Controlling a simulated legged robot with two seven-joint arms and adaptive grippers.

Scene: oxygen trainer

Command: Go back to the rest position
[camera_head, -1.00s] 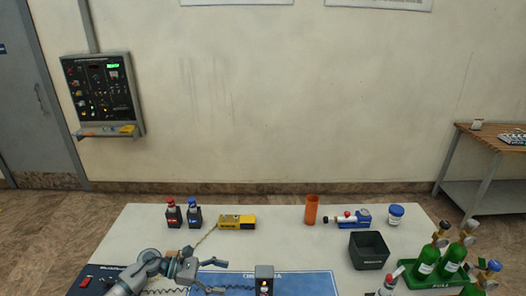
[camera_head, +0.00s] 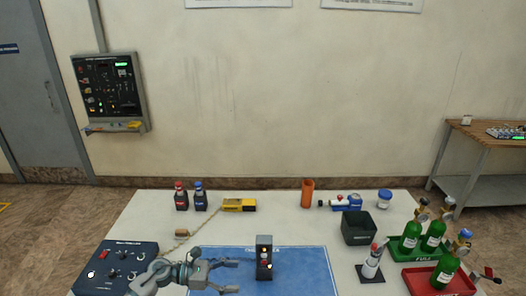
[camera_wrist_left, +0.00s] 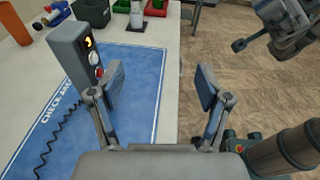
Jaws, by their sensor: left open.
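My left gripper (camera_head: 234,276) is open over the blue mat (camera_head: 215,256), left of the upright grey device (camera_head: 264,258) with lit buttons. In the left wrist view its two fingers (camera_wrist_left: 160,85) stand wide apart with nothing between them. There the same device (camera_wrist_left: 82,52) stands beyond the left finger, apart from it. A grey part that looks like my right gripper (camera_wrist_left: 262,42) shows at the upper right of the left wrist view, off the table side; its jaw state is unclear.
Green bottles (camera_head: 411,236) stand in a green tray, another in a red tray (camera_head: 462,284). A black bin (camera_head: 359,228), orange tube (camera_head: 307,193) and yellow device (camera_head: 239,205) are farther back.

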